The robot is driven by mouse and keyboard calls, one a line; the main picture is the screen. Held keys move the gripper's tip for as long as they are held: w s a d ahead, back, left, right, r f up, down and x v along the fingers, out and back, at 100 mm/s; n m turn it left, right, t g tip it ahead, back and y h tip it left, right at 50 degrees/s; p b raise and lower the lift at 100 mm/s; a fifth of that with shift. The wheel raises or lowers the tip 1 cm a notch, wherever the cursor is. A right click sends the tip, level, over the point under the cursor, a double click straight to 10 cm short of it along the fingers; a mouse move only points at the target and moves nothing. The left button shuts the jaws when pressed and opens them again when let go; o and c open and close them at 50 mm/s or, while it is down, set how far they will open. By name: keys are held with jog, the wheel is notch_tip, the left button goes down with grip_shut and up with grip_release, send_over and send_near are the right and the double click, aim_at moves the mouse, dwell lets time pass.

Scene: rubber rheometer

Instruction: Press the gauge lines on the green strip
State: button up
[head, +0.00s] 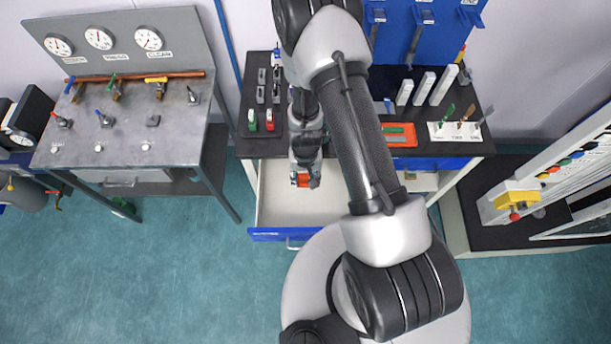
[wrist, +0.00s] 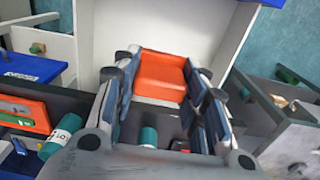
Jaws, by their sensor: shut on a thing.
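My gripper (head: 304,184) is shut on an orange block (wrist: 160,75), which sits between the two fingers in the wrist view. In the head view the gripper points down over the open white drawer, with only a bit of orange showing at its tips. I cannot tell whether the block touches the drawer floor. A green strip (head: 394,130) lies in an orange tray (head: 402,142) on the dark bench top, to the right of my arm. This tray also shows at the left edge of the wrist view (wrist: 40,122). Gauge lines on the strip are too small to tell.
The open drawer (head: 275,210) juts out from the bench with a blue front. White upright blocks (head: 422,88) and a rack of small coloured pieces (head: 440,131) stand near the tray. A gauge table (head: 125,150) is at the left. My arm crosses the bench's middle.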

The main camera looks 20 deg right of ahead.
aim_at(306, 175)
jog(key=shift+r+p, duration=4.4)
jog(key=shift+r, duration=0.35)
jog(key=shift+f, duration=0.1)
